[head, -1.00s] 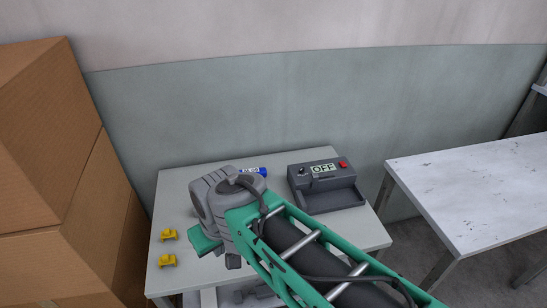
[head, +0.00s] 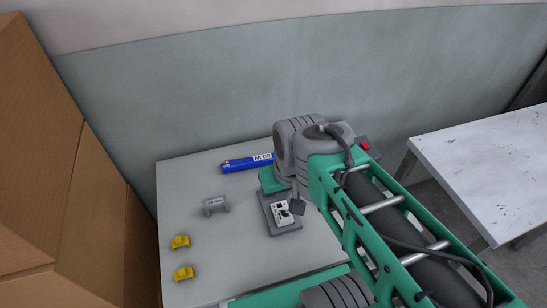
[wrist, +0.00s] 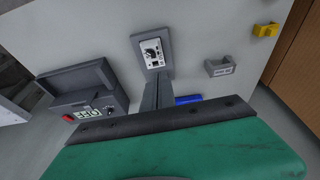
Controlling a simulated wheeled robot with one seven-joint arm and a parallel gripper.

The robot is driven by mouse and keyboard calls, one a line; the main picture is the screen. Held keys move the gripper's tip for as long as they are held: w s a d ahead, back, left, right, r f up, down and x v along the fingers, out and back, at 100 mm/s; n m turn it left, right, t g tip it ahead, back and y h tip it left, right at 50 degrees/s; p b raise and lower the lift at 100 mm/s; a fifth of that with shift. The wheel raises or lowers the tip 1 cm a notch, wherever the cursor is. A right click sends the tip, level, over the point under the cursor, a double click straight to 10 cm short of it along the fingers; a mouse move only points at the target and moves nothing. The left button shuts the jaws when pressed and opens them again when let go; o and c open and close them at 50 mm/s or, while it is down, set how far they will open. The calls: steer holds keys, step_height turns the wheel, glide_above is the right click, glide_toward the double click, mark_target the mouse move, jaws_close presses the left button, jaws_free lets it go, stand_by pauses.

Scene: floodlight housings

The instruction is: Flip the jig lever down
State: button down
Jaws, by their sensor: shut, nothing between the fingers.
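The jig (head: 286,229) is a grey block on the table with a white plate on its face. A small dark part that may be the lever shows on the plate; I cannot tell whether it is up or down. The jig also shows at the top centre of the wrist view (wrist: 166,63). My gripper (wrist: 158,80) is shut and empty, its dark fingers pointing at the jig's near edge. Whether they touch it is unclear. In the head view my arm hides part of the jig's surroundings and most of the gripper.
A blue tube (head: 240,164) lies behind the jig. A grey bracket (head: 215,205) and two yellow clips (head: 181,242) are to its left. A grey control box (wrist: 88,88) with a display and red button stands beside it. Cardboard boxes (head: 60,180) border the table's left.

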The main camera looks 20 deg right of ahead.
steer(key=w+d+r+g+p, duration=0.1)
steer(key=w+r+g+p, duration=0.1)
steer(key=w, duration=0.8)
steer(key=w+r+g+p, duration=0.3)
steer(key=w+g, duration=0.1)
steer(key=w, duration=0.6)
steer(key=shift+w+d, duration=0.25)
steer(key=shift+d, duration=0.15)
steer(key=s+f+b, duration=0.1)
steer(key=s+f, duration=0.5)
steer(key=f, duration=0.3)
steer(key=shift+s+f, duration=0.25)
steer(key=shift+s, duration=0.1)
steer(key=shift+s+a+b, duration=0.1)
steer(key=shift+b, duration=0.35)
